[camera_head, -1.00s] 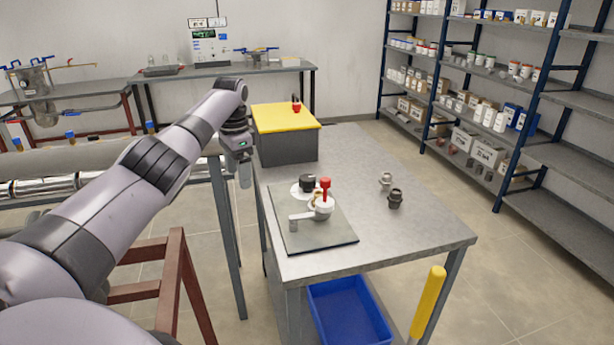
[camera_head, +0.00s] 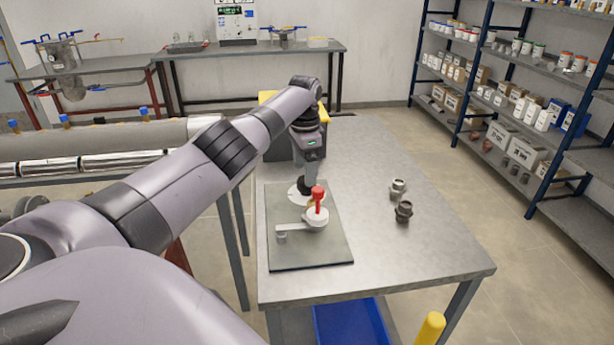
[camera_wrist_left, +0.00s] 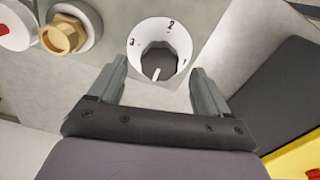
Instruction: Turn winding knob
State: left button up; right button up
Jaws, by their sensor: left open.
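The winding knob (camera_wrist_left: 158,59) is dark and faceted, with a white pointer line toward the bottom of the wrist view. It sits in a round white dial (camera_wrist_left: 142,34) marked 1, 2 and 3; the dial also shows in the head view (camera_head: 294,194). My left gripper (camera_head: 306,184) points down over the knob, which it mostly hides in the head view. In the left wrist view the open fingers (camera_wrist_left: 157,70) are on either side of the knob; I cannot tell whether they touch it. My right gripper is not in view.
The dial is on a grey plate (camera_head: 312,256) on the metal table (camera_head: 410,264). Beside it are a white lever fitting (camera_head: 290,231), a red handle (camera_head: 318,196) and a brass fitting (camera_wrist_left: 64,34). Two small fittings (camera_head: 398,188) (camera_head: 404,211) stand to the right. A yellow-topped box (camera_head: 265,97) is behind my arm.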

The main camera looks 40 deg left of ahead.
aim_at(305, 191)
pick_arm(q)
jog(key=shift+f, duration=1.7)
jog(key=c, duration=1.1)
jog(key=shift+o, duration=0.3)
